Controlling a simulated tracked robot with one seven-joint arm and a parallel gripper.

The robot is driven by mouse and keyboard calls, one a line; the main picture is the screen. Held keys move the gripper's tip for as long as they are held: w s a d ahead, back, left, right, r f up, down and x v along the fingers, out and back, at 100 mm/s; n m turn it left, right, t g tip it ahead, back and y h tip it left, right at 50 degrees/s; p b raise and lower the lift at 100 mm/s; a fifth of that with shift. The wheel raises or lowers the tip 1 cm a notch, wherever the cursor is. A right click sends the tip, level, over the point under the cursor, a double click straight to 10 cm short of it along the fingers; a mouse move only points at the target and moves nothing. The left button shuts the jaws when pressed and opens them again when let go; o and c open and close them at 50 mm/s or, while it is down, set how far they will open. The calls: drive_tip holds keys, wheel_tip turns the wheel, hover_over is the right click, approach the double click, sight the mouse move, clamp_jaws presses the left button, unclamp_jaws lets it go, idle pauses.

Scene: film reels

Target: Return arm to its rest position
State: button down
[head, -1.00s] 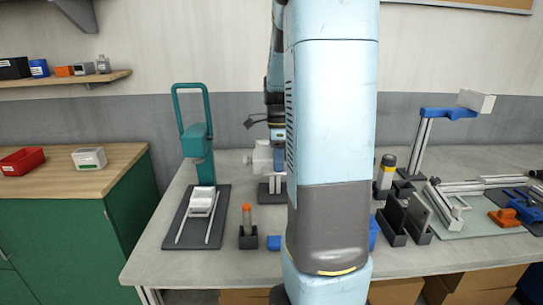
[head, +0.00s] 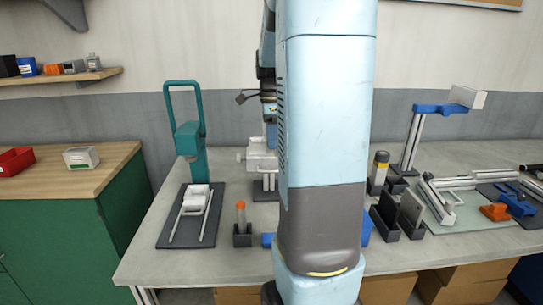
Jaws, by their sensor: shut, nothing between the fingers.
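My pale blue arm rises large in the middle of the head view and hides much of the bench behind it. The dark far end of my arm shows just left of this column, above a white device (head: 262,160) on a stand. My gripper (head: 270,134) is at that end, partly hidden behind my arm. It is shut, and I see nothing held. Its fingertips do not show clearly, and I cannot tell how far they are from the white device.
A teal press (head: 189,138) stands at left on a dark board. An orange-topped tube (head: 240,215) stands in a holder near the front. Dark upright holders (head: 397,213) and a blue-armed stand (head: 413,140) are at right. A green cabinet (head: 75,220) adjoins the bench at left.

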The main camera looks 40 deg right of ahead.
wheel_tip(320, 180, up, 8)
drive_tip(key=w, duration=0.1)
drive_tip(key=shift+w+d+f, duration=0.15)
drive_tip(key=shift+d+f, duration=0.05)
drive_tip(key=shift+d, duration=0.2)
drive_tip(key=s+a+f+n+t, duration=0.1)
drive_tip(key=s+a+n+t, duration=0.2)
drive_tip(key=s+a+n, duration=0.5)
drive_tip(key=s+a+n+t+h, duration=0.1)
drive_tip(key=s+a+n+t, duration=0.3)
drive_tip(key=s+a+n, duration=0.5)
drive_tip(key=shift+a+f+n, duration=0.4)
drive_tip(key=shift+a+n, duration=1.75)
drive_tip(key=shift+n, duration=1.55)
drive_tip(key=shift+w, duration=0.1)
